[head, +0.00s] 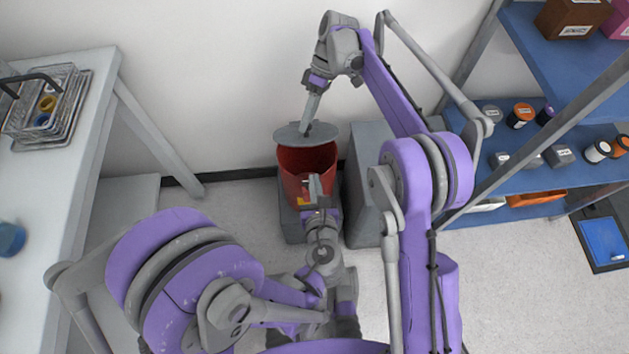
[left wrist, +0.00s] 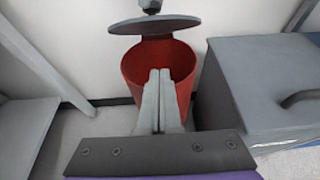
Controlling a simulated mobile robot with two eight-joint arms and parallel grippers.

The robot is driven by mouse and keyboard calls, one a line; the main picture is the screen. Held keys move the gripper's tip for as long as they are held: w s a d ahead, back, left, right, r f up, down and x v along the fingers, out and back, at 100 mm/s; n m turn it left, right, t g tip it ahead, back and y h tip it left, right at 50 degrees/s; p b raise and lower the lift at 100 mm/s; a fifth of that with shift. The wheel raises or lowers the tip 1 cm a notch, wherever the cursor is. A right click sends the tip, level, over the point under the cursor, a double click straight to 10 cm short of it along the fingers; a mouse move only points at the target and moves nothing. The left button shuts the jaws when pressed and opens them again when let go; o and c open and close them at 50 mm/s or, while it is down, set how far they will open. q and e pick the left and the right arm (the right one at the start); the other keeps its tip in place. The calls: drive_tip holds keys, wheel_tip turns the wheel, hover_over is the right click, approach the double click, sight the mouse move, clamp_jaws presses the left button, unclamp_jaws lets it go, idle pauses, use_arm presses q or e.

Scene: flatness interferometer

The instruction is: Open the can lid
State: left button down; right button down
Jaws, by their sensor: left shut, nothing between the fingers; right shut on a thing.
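The red can (head: 302,165) stands against the back wall with its mouth uncovered; its inside also shows in the left wrist view (left wrist: 133,68). The round grey lid (head: 288,138) is raised above the can's rear rim, with a gap between them in the left wrist view (left wrist: 180,22). My right gripper (head: 306,127) reaches down from above and is shut on the lid's knob (left wrist: 150,6). My left gripper (head: 315,183) is shut and empty at the can's front side. Its fingers (left wrist: 160,78) overlap the can's front in the left wrist view; contact cannot be told.
The can rests on a grey base (head: 290,226). A grey box (head: 367,155) with a handle stands close on its right. A white table (head: 68,165) is at left, blue shelves (head: 560,70) at right. Floor is clear at front right.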

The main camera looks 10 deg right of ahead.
sight(310, 143)
use_arm(q)
drive_tip(key=x, duration=0.6)
drive_tip(key=shift+a, duration=0.1)
drive_tip(key=shift+w+r, duration=1.35)
drive_tip(key=shift+r, duration=0.25)
drive_tip(key=shift+w+r, duration=0.6)
drive_tip(key=shift+r, duration=0.2)
use_arm(e)
drive_tip(key=c, duration=0.5)
unclamp_jaws()
use_arm(q)
drive_tip(key=shift+s, duration=0.1)
